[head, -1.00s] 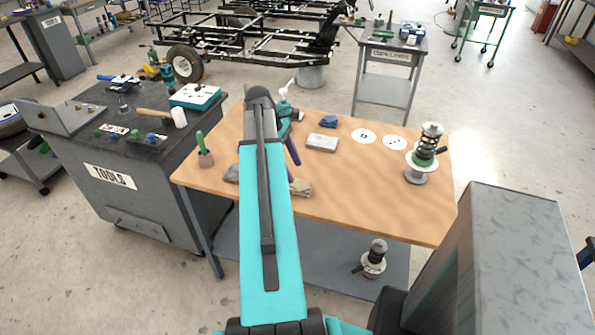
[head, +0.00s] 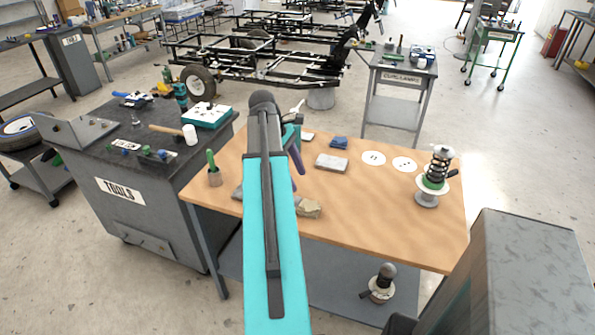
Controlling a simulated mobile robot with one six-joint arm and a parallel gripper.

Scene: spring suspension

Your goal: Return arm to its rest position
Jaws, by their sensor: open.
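My teal arm (head: 268,225) reaches forward over the wooden table in the head view. My gripper (head: 298,160) is mostly hidden behind the arm's far end; a dark purple finger shows to its right, above the tabletop. It is open, with nothing seen held in it. The spring suspension assembly (head: 436,175), with a black coil, green ring and pale discs, stands upright at the table's right, apart from my gripper.
Another part (head: 382,285) sits on the shelf below. A tool cabinet (head: 150,215) stands left.

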